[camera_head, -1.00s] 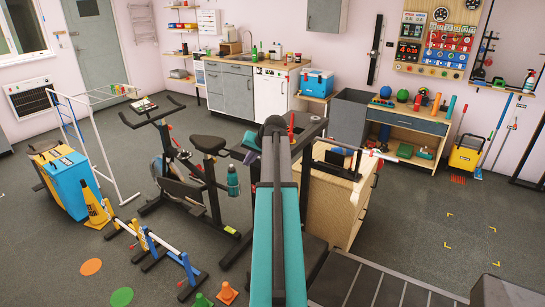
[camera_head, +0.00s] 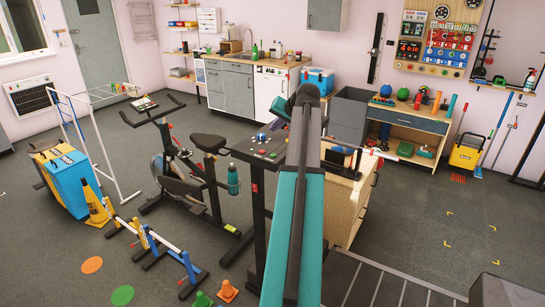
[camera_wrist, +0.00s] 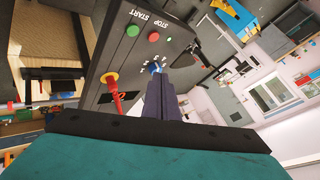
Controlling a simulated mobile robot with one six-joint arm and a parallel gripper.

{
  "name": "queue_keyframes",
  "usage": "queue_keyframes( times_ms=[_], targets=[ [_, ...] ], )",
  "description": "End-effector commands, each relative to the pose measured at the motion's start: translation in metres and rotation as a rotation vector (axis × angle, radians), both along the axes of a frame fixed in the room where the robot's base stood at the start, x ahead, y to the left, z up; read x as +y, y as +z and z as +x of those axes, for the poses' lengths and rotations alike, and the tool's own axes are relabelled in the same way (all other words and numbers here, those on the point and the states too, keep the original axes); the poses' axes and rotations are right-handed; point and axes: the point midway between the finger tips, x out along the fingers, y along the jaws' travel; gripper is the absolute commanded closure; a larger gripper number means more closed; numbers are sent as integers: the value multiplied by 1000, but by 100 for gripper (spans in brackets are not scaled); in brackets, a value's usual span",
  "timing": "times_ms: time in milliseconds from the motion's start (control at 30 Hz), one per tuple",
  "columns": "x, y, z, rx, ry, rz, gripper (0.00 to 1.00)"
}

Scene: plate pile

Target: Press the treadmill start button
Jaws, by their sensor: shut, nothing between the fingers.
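The dark treadmill console (camera_wrist: 95,95) fills the upper left of the wrist view. On it are a green button (camera_wrist: 133,30) under the word START and a red button (camera_wrist: 153,37) under STOP. A red and yellow knob (camera_wrist: 111,78) with a red strap is nearer. My gripper (camera_wrist: 158,76) is shut and empty, its tips over or beside a blue-and-white part of the console, apart from the green button in the picture. I cannot tell whether the tips touch anything.
An exercise bike (camera_head: 185,180) stands left of the treadmill. A wooden cabinet (camera_head: 342,205) stands close on the right. Low hurdles (camera_head: 160,245) and cones (camera_head: 228,290) are on the floor at front left. Open floor lies at the right.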

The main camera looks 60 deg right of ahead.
Motion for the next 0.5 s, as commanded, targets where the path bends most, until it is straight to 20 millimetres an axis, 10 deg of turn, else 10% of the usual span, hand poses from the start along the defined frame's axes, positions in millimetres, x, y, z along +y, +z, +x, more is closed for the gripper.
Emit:
queue_keyframes(
  times_ms=[500],
  targets=[
    [0,-38,0,1,-1,0,100]
  ],
)
